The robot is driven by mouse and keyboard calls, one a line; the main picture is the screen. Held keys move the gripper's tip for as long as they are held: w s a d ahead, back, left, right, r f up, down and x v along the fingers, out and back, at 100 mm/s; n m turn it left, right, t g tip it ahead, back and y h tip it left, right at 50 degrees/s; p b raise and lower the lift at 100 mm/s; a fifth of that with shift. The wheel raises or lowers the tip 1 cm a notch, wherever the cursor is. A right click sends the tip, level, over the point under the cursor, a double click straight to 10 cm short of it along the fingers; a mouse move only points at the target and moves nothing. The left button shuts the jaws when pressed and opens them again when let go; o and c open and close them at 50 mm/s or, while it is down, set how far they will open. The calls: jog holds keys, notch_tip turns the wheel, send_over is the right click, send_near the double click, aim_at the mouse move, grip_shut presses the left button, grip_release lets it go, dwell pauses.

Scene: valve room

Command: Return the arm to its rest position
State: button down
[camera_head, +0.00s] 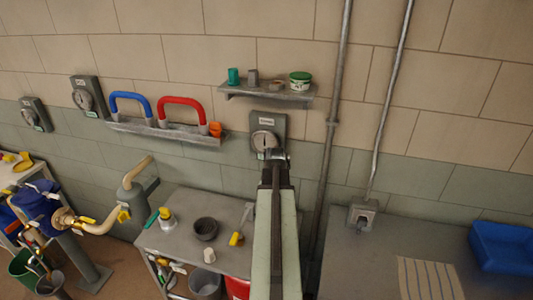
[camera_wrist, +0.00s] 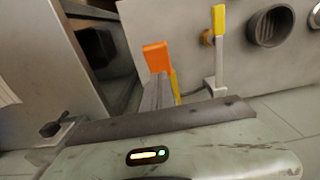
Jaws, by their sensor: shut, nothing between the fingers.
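My arm (camera_head: 276,235) reaches up from the bottom of the head view, and its dark end overlaps the lower part of a grey wall gauge (camera_head: 269,125). I cannot make out the fingers in the head view. In the wrist view my gripper (camera_wrist: 158,65) shows as grey fingers with an orange tip, close together and with nothing held. The pale green body with a lit indicator in the foreground is mine.
A grey table (camera_head: 180,235) carries a dark bowl (camera_head: 205,229) and a yellow-handled tool (camera_head: 236,239). A wall shelf (camera_head: 266,93) holds small containers. A counter with a blue tray (camera_head: 503,247) is at right; vertical conduits run beside my arm. The wrist view shows a yellow lever (camera_wrist: 219,20).

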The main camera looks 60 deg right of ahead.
jog(key=shift+r, duration=0.7)
jog(key=shift+f, duration=0.15)
